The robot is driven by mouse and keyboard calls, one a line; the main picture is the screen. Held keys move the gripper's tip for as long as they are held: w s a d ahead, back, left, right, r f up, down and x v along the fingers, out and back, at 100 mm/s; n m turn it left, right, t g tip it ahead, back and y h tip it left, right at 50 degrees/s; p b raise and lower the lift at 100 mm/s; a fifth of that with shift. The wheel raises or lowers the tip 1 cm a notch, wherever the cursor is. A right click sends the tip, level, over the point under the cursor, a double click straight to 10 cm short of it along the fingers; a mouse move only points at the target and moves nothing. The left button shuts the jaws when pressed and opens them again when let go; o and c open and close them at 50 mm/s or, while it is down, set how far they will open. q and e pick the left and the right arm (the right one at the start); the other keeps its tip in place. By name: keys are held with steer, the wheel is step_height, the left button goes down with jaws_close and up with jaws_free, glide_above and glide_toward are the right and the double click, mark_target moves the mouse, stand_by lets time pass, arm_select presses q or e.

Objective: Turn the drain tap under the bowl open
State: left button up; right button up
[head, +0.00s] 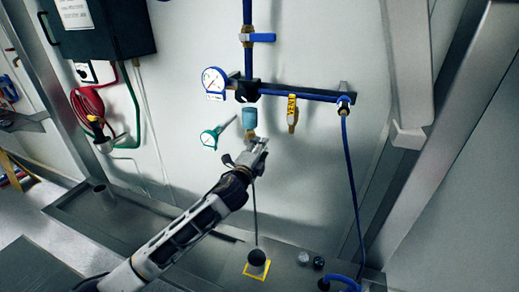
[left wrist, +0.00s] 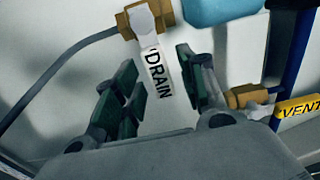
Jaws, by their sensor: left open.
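The drain tap's white handle, lettered DRAIN (left wrist: 157,72), hangs from a brass valve body (left wrist: 150,17) in the left wrist view. The light blue bowl (head: 250,117) is above it in the head view, and its lower part shows in the left wrist view (left wrist: 215,10). My left gripper (head: 262,145) is just below the bowl and hides most of the tap in the head view. In the left wrist view its open fingers (left wrist: 156,60) stand on either side of the handle, with gaps visible. My right gripper is not in view.
A yellow VENT tap (head: 292,110) hangs to the right on the blue pipe (head: 300,94). A gauge (head: 212,82) and a teal-rimmed dial (head: 210,138) are left of the bowl. A thin tube runs down to a dark cup (head: 257,258) on a yellow square.

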arm_select(q)
jaws_close()
steer(key=shift+r, duration=0.1)
stand_by(0.4)
steer(key=shift+w+a+r+n+p, duration=0.15)
steer(key=shift+r+n, duration=0.35)
steer(key=shift+n, duration=0.65)
steer(key=shift+s+a+r+n+p, duration=0.1)
steer(key=shift+a+r+n+p, duration=0.25)
steer(key=shift+n, duration=0.85)
steer(key=shift+w+r+n+p, duration=0.1)
steer(key=shift+r+n, duration=0.5)
steer(key=shift+n, duration=0.55)
jaws_free()
